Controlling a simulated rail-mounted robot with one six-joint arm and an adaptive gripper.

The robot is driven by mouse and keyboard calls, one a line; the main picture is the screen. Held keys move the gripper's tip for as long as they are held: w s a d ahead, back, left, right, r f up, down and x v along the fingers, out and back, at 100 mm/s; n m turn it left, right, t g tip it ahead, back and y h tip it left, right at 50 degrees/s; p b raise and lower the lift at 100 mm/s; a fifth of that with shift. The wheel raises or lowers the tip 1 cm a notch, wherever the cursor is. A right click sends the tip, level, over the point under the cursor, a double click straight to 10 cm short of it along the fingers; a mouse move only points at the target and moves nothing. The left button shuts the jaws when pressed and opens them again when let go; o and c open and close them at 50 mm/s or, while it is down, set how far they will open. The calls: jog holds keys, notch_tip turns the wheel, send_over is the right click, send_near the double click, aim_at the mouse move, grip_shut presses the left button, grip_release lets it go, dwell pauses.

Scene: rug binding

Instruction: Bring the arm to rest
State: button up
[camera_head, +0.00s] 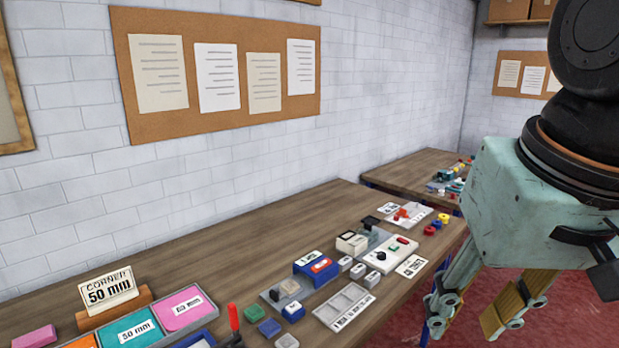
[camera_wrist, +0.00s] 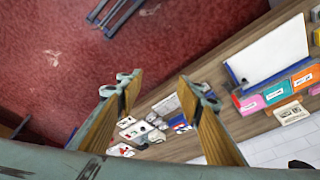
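My gripper (camera_head: 487,305) hangs at the right of the head view, out over the red floor beside the table's front edge. Its two wood-coloured finger pads stand well apart. In the wrist view the gripper (camera_wrist: 158,88) is also open, with nothing between the fingertips. It touches nothing that I can see. The upper part of my arm is cut off by the frame edge.
A long wooden table (camera_head: 200,262) carries a "CORNER 50 mm" sign (camera_head: 108,289), coloured boxes, a grey divided tray (camera_head: 342,306) and small blocks. A second table (camera_head: 408,172) stands behind. The red floor (camera_wrist: 60,60) is mostly clear.

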jog(key=s+d+f+n, duration=0.1)
jog(key=s+f, duration=0.1)
jog(key=s, duration=0.4)
jog(key=shift+s+f+b, duration=0.25)
jog(key=shift+f+b, duration=0.05)
jog(key=shift+b, duration=0.1)
